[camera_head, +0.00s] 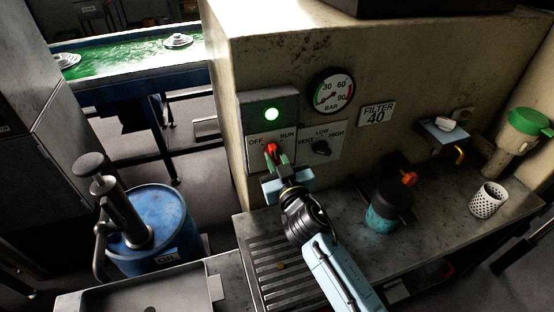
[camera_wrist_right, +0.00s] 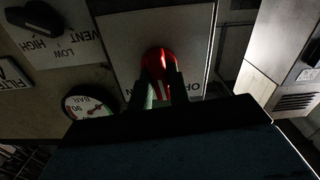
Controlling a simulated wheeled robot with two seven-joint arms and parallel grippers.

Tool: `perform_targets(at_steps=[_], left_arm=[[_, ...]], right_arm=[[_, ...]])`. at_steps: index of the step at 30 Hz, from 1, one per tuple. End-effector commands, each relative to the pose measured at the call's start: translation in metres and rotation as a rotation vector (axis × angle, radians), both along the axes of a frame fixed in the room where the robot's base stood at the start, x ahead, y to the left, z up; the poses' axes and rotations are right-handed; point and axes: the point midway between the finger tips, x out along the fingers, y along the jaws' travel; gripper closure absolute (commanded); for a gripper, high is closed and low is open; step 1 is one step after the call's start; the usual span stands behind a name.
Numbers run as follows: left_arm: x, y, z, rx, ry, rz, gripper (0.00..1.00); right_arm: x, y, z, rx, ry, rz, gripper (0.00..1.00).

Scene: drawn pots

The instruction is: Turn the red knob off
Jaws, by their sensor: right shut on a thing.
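The red knob (camera_head: 271,149) is on a pale plate marked OFF and RUN, on the front of the beige machine. In the right wrist view the red knob (camera_wrist_right: 158,60) is at the centre, a rounded red grip with a white line. My right gripper (camera_head: 276,157) reaches it from below, and its two fingers are closed on the knob's sides. The fingers (camera_wrist_right: 162,84) cover part of the knob in the wrist view. I cannot tell exactly which mark the knob points at. My left gripper is not in view.
A black selector (camera_head: 321,148) marked VENT, LOW, HIGH is to the right, below a pressure gauge (camera_head: 333,91). A dark pot (camera_head: 388,208) and a perforated white cup (camera_head: 488,200) stand on the bench. A blue oil drum (camera_head: 172,213) stands left.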

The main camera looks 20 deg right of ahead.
Motion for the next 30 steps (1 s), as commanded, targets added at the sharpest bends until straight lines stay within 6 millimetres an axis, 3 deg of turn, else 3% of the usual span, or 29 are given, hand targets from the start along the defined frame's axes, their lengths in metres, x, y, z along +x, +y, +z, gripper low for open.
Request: perform_targets(at_steps=[15, 30], left_arm=[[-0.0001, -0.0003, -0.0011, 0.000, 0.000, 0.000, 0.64], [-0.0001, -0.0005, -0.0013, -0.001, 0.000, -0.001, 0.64]], right_arm=[[0.0000, 0.0020, -0.0002, -0.430, -0.016, -0.001, 1.00], [0.0001, 0.0025, -0.0007, -0.584, -0.020, -0.001, 1.00]])
